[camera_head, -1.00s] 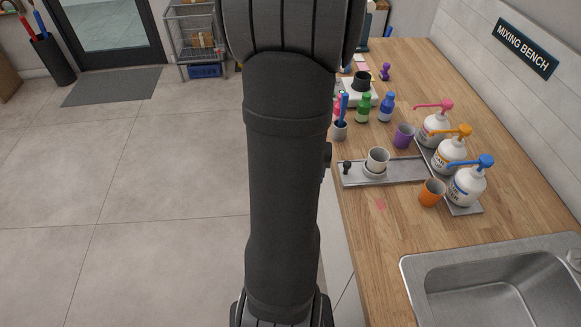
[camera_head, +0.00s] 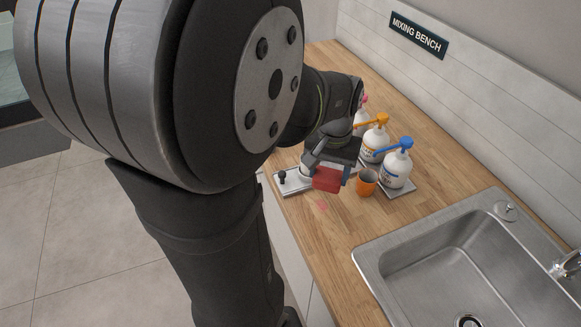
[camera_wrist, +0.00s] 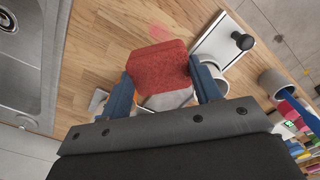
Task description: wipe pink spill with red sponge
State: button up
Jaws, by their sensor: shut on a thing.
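The red sponge (camera_head: 327,179) is in my gripper (camera_head: 332,172), above the wooden counter near the metal tray. In the wrist view the sponge (camera_wrist: 158,63) sits between the two blue fingers of my gripper (camera_wrist: 161,88), which are shut on it. The pink spill (camera_head: 321,206) is a small faint patch on the wood, in front of the sponge in the head view. It also shows in the wrist view as a pale pink patch (camera_wrist: 157,30) just beyond the sponge. A gap appears between sponge and counter.
An orange cup (camera_head: 366,182) stands right of the sponge. White pump bottles with orange (camera_head: 375,142) and blue (camera_head: 397,166) tops stand behind it. A metal tray (camera_head: 292,183) with a black knob lies left. The sink (camera_head: 450,265) is at the right front. Bare wood surrounds the spill.

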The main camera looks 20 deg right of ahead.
aim_at(338, 175)
jog(key=shift+s+d+r+m, duration=0.15)
jog(key=shift+s+d+r, duration=0.1)
jog(key=shift+d, duration=0.25)
jog(key=shift+s+d+r+m, duration=0.1)
jog(key=shift+s+d+m, duration=0.1)
jog(key=shift+d, duration=0.25)
jog(key=shift+f, duration=3.05)
jog(key=shift+a+f, duration=0.6)
jog(key=shift+f, duration=0.25)
jog(key=shift+c, duration=0.4)
jog(key=shift+a+f, duration=0.1)
jog(key=shift+a, duration=1.4)
jog(key=d, duration=0.3)
jog(key=shift+d, duration=0.15)
jog(key=shift+w+d, duration=0.1)
jog(key=shift+d, duration=0.4)
notch_tip(338, 175, up, 3)
jog(key=shift+a, duration=0.1)
jog(key=shift+r, duration=2.6)
